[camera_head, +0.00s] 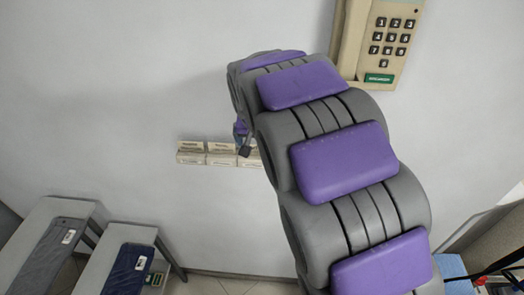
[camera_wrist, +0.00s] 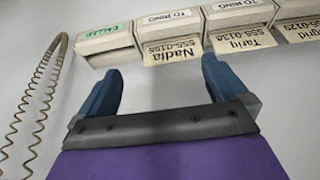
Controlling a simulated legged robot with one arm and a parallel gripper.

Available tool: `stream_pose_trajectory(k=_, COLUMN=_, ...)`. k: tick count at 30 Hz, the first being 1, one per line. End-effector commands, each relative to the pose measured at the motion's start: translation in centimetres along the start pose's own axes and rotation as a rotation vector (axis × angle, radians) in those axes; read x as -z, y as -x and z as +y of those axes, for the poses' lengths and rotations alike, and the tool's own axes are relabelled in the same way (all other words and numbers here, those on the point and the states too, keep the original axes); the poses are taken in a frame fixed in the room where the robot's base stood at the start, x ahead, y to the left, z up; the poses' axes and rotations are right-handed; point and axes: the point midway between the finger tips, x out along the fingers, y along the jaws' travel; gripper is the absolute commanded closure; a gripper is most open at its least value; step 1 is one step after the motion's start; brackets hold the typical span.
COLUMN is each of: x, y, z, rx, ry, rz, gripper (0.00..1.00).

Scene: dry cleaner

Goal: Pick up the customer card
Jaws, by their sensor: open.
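Several customer cards stick out of small wall boxes in the wrist view. The Nadia card (camera_wrist: 172,52) hangs from a "TO RING" box (camera_wrist: 172,18), just ahead of and between my fingertips. Another card (camera_wrist: 240,40), with a name like "Talu", is to its right, and a third (camera_wrist: 301,28) is at the right edge. The leftmost box (camera_wrist: 104,37) is labelled "CALLED" and shows no card. My gripper (camera_wrist: 161,67) is open and empty, apart from the cards. In the head view my arm partly hides the box rack (camera_head: 206,159) on the wall.
A coiled cord (camera_wrist: 48,95) hangs left of my gripper in the wrist view. A beige keypad phone (camera_head: 385,40) is on the wall at upper right of the head view. Two narrow tables at lower left carry a grey garment (camera_head: 45,260) and a dark blue one (camera_head: 125,270).

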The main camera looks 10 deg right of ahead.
Motion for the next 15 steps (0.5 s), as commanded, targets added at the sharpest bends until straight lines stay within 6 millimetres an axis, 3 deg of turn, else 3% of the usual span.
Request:
stream_pose_trajectory(k=7, x=0.3, y=-1.3, z=0.1, rx=0.002, ry=0.002, rz=-0.001, gripper=0.00)
stream_pose_trajectory(k=15, x=1.3, y=-5.1, z=1.9, rx=0.013, ry=-0.006, rz=-0.009, gripper=0.00)
